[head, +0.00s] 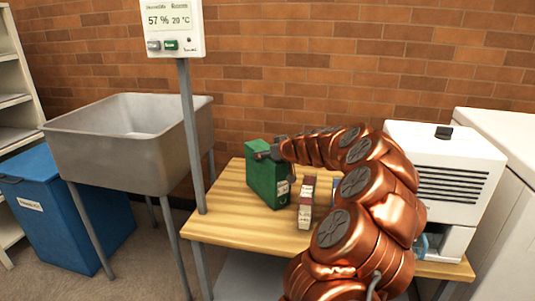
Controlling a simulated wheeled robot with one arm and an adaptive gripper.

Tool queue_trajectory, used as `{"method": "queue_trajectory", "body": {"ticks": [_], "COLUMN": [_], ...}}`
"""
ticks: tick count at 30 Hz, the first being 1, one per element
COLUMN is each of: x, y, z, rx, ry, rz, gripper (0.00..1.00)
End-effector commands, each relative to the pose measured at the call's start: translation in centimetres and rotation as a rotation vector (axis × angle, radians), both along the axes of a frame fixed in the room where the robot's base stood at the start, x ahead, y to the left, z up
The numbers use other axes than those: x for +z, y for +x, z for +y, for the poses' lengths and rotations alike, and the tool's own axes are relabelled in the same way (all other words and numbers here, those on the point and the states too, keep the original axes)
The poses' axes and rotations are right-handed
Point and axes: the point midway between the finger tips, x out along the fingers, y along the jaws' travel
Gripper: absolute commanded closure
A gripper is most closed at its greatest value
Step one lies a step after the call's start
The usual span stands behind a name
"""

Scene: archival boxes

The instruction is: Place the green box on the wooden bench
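The green box (262,178) stands upright at the left part of the wooden bench (228,222). It has a pale label low on its narrow right face. Its base appears to touch the bench top, though I cannot be sure of a small gap. My gripper (268,153) is at the upper edge of the green box, reaching in from the right. The fingers are small and partly hidden by my copper-coloured arm, so I cannot tell whether they are closed on the box.
A narrow red and white box (306,203) stands just right of the green box. A white machine (443,178) occupies the bench's right end. A display on a post (188,130) rises at the bench's left corner. A metal sink (130,145) and blue bin (68,215) stand left.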

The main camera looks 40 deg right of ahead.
Motion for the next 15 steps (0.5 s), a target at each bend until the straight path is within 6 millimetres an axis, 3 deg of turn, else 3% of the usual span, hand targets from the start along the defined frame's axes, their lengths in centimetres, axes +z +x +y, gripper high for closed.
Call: {"method": "queue_trajectory", "body": {"ticks": [4,5,12,15], "x": [-0.26,-0.23,-0.21,-0.22], "y": [-0.01,-0.01,0.00,-0.01], "z": [-0.03,-0.03,-0.01,-0.01], "rx": [0.000,0.000,0.000,0.000], "ry": [-0.001,-0.001,0.000,0.000], "rz": [-0.001,-0.001,0.000,0.000], "gripper": [0.97,0.26,0.02,0.02]}}
